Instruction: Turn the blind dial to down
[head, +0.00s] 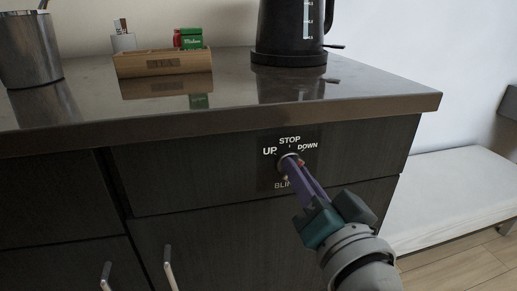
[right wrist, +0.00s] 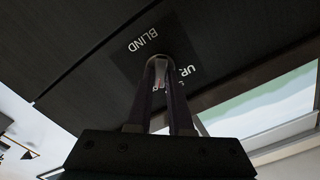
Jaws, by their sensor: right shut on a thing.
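The blind dial (head: 289,158) is on a dark panel (head: 270,178) on the cabinet's front, marked UP, STOP and DOWN, with BLIND partly covered below. My right gripper (head: 290,164) reaches it from the lower right, with its purple fingers shut on the dial. In the right wrist view the fingertips (right wrist: 159,66) meet at the dial (right wrist: 158,84), just beside the words BLIND and UP. The fingers hide most of the dial, so I cannot tell which mark its pointer faces. My left gripper is not in view.
The countertop edge (head: 230,126) juts out just above the panel. On the counter stand a black kettle (head: 283,35), a wooden tea box (head: 163,62) and a metal bucket (head: 30,50). Drawer handles (head: 169,268) stick out at lower left. A white bench (head: 450,190) is at right.

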